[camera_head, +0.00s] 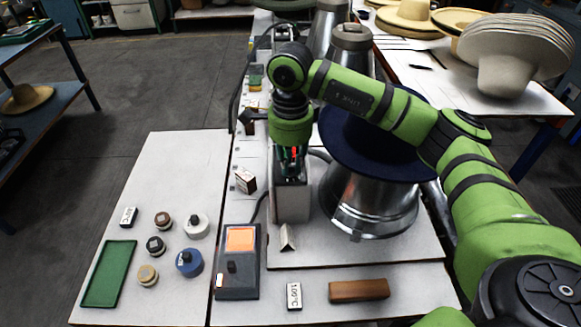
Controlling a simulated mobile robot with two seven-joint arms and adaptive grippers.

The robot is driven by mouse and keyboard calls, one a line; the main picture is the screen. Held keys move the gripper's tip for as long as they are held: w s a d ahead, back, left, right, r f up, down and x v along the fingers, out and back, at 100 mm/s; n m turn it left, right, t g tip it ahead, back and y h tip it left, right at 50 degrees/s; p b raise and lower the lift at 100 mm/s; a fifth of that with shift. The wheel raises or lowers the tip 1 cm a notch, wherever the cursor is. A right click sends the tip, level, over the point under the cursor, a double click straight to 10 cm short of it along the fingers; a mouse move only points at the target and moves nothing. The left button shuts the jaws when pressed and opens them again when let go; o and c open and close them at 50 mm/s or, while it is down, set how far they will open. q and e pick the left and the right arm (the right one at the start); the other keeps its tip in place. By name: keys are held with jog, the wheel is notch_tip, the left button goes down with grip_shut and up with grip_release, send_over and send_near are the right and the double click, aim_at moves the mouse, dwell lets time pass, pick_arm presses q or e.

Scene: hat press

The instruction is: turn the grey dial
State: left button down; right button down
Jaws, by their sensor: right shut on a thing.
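My right gripper (291,158) points straight down onto the top of a narrow grey box (292,203) that stands beside the metal press base. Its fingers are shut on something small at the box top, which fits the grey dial. The fingers hide nearly all of it, so I cannot make out its angle or markings. My left gripper is not in view.
A navy hat (368,140) sits on the shiny press base (362,205), close under my right arm. A control box with an orange screen (240,239), several round knobs (189,262), a green tray (108,274) and a brown block (358,290) lie nearer.

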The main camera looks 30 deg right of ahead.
aim_at(290, 166)
jog(key=shift+n, duration=0.4)
jog(key=c, duration=1.2)
grip_release()
notch_tip(290, 166, up, 12)
jog(key=shift+r, duration=0.1)
